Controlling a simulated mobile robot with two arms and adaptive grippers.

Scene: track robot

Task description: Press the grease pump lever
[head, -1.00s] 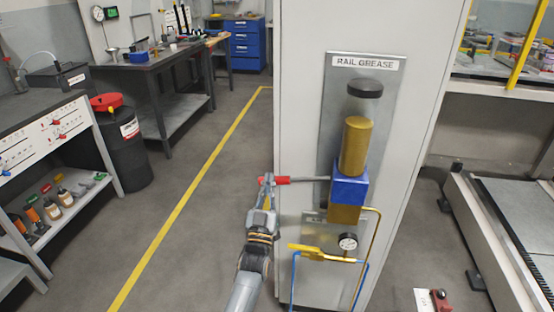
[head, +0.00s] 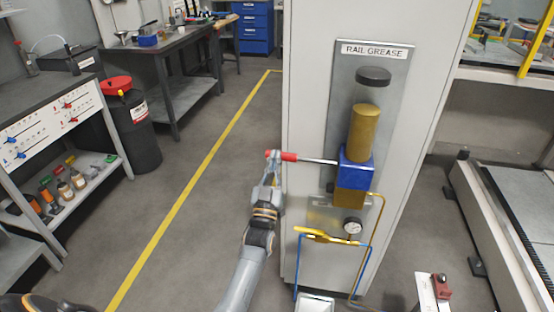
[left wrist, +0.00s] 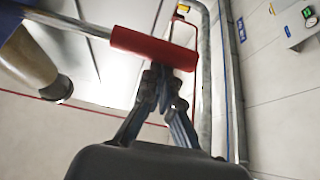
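The grease pump lever has a red handle (head: 288,157) on a metal rod running left from the blue pump block (head: 356,172). It tilts slightly up toward its free end. A brass cylinder (head: 361,133) stands above the block. My left gripper (head: 271,166) is at the handle's outer end. In the left wrist view, the fingers (left wrist: 164,82) come together, shut, at the red handle (left wrist: 150,47), near its free end. They appear to touch it, but the handle does not lie between them. Their tips are partly hidden. My right gripper is out of view.
The pump panel (head: 402,95) is on a pale cabinet (head: 314,70). Below are a gauge (head: 353,226), a yellow valve handle (head: 312,233) and thin pipes. A workbench (head: 165,50) and a black drum (head: 135,130) stand left. The floor between is clear.

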